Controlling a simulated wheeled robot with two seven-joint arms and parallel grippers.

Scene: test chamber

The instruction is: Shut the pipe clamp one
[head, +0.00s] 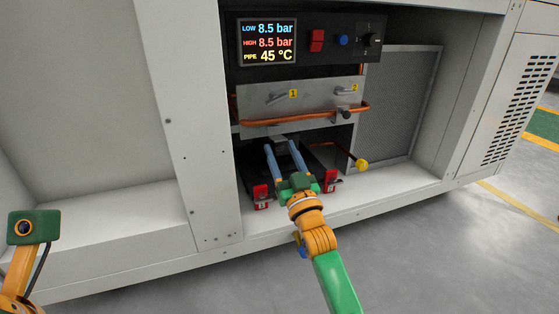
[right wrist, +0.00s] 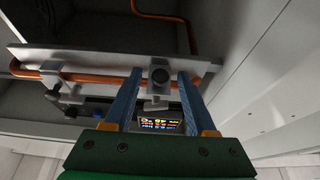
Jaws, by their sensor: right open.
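A grey lever (head: 278,98) sits beside label 1, and another (head: 345,88) beside label 2. I cannot tell whether clamp one is open or shut. A copper pipe (head: 280,119) runs along the panel's lower edge, with a dark knob (head: 346,114) at its right. My right gripper (head: 279,142) is open and empty, its blue fingers reaching into the bay below the panel. In the right wrist view, a grey fitting with a dark round end (right wrist: 159,77) shows between the spread fingers.
A display (head: 268,42) reads low 8.5 bar, high 8.5 bar and pipe 45 °C. Red blocks (head: 261,196) and (head: 330,181) stand on the bay floor. A yellow knob (head: 362,165) sticks out at right. The cabinet's upright (head: 205,150) bounds the bay at left.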

